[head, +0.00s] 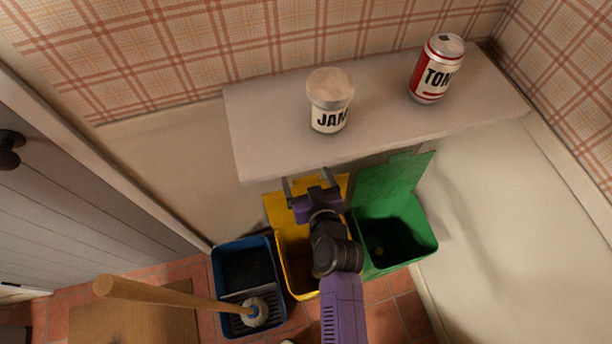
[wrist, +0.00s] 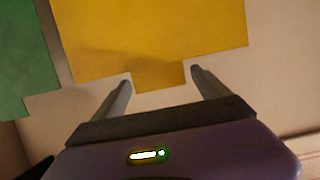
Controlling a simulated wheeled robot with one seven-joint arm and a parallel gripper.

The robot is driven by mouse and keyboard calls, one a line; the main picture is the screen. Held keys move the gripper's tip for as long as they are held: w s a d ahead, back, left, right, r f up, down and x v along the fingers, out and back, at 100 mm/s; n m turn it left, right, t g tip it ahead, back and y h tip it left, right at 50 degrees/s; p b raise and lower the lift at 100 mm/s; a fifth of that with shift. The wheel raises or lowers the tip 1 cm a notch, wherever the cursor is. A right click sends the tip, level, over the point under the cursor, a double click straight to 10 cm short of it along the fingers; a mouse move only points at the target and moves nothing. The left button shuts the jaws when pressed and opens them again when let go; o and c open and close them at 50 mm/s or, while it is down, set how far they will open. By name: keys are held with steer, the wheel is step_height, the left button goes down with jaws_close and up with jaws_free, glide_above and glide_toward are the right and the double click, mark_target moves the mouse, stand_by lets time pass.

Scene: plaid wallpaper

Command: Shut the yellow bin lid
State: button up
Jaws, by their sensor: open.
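The yellow bin (head: 297,262) stands on the floor below the shelf, partly hidden by my arm. Its yellow lid (head: 277,207) is raised, tipped back toward the wall. The lid fills the upper middle of the wrist view (wrist: 150,35), with a small tab (wrist: 158,77) at its edge. My gripper (head: 310,180) is over the lid, close under the shelf's front edge. In the wrist view its two fingers (wrist: 160,88) are apart, one on either side of the tab, with nothing visibly clamped. I cannot tell whether they touch it.
A green bin (head: 400,240) with its lid up stands right of the yellow one. A blue mop bucket (head: 243,262) with a wooden-handled mop (head: 180,296) stands left. The shelf (head: 270,125) above holds a jam jar (head: 329,100) and a can (head: 436,70).

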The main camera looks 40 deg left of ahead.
jaws_close()
steer(key=shift+s+d+b, duration=0.1)
steer(key=shift+b, duration=0.25)
steer(key=b, duration=0.1)
steer(key=d+b, duration=0.1)
steer(key=shift+s+f+t+y+b, duration=0.3)
steer(key=shift+b, duration=0.1)
steer(key=s+d+f+t+y+b, duration=0.2)
steer(key=s+d+b, duration=0.6)
steer(key=b, duration=1.6)
steer(key=shift+d+f+y, duration=0.6)
steer(key=shift+d+f, duration=0.1)
steer(key=shift+d, duration=1.45)
steer(key=shift+s, duration=0.1)
